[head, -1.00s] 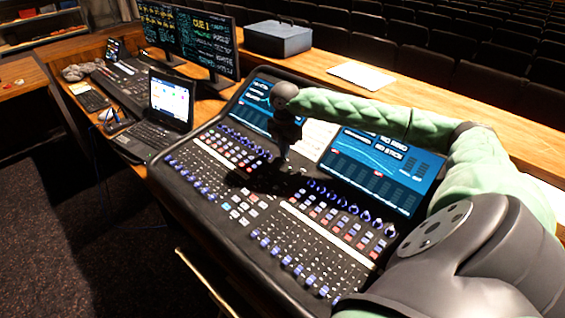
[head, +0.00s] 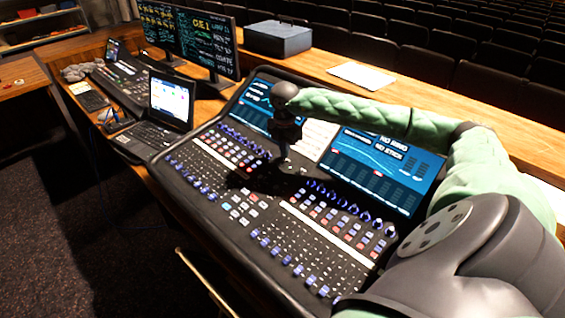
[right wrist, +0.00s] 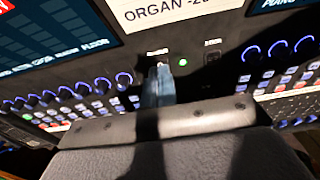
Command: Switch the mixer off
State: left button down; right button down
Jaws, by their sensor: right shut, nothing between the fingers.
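The mixer (head: 240,260) is a large black desk with faders, knobs and two lit blue screens, with a white labelled strip between them. My right gripper (head: 283,160) points down at the panel between the screens. In the right wrist view its shut, empty fingers (right wrist: 160,78) reach to a small labelled control just below the white strip. They hide most of that control, and I cannot tell whether they touch it. A small green light (right wrist: 183,62) glows just right of the fingertips. My left gripper is not in view.
Rows of lit knobs (right wrist: 280,50) lie on both sides of the fingers. A laptop (head: 170,100), two monitors (head: 208,48) and a smaller console (head: 130,80) stand to the left. A dark box (head: 278,40) and a paper sheet (head: 360,76) lie on the ledge behind.

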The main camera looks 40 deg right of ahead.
aim_at(284, 160)
jog(key=shift+f+b, duration=0.6)
jog(key=shift+f, duration=0.3)
dwell(0.5)
jog(key=shift+r, duration=0.15)
jog(key=shift+r+p, duration=1.1)
jog(key=shift+r, duration=2.3)
